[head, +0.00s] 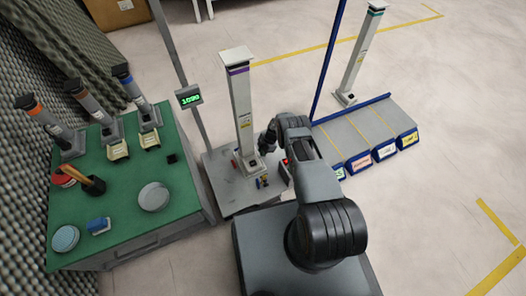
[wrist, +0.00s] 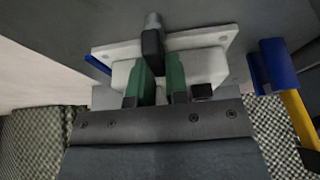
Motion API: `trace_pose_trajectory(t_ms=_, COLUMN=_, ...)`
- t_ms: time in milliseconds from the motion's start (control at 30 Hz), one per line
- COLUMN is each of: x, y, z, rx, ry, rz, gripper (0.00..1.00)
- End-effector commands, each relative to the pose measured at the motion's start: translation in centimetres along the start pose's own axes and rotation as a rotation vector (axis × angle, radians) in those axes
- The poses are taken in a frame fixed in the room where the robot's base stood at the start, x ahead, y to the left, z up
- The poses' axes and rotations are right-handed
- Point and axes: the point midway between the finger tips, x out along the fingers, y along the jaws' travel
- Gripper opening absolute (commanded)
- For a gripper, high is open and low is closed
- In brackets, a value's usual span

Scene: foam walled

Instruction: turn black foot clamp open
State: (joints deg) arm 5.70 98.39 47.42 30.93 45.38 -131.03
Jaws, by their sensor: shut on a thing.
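A tall white column (head: 241,105) with a purple band stands upright on a grey platform. Its white foot plate (wrist: 214,41) with bolt holes shows in the wrist view. The black foot clamp (wrist: 152,48), with a grey pin end, sits at the middle of this foot. My gripper (wrist: 161,72) has green fingertips, one on either side of the black clamp's lower part, and is shut on it. In the head view my gripper (head: 267,143) is low beside the column's foot, on its right.
A blue and yellow part (wrist: 278,68) stands close right of my gripper; another blue part (wrist: 97,64) is at left. The green table (head: 180,190) holds several columns and tools. A post with a display (head: 189,97) stands near the column. Labelled blue bins (head: 360,162) lie right.

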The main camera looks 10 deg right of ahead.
Motion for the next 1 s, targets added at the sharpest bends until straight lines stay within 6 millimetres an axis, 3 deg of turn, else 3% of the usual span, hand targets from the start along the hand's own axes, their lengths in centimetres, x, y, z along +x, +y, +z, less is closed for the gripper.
trace_pose_trajectory(t_ms=267, x=-0.01, y=0.02, z=0.01, rx=0.075, ry=0.001, rz=0.028, gripper=0.0)
trace_pose_trajectory(t_ms=1000, x=-0.09, y=0.51, z=0.17, rx=0.537, ry=0.0, rz=0.219, gripper=0.0)
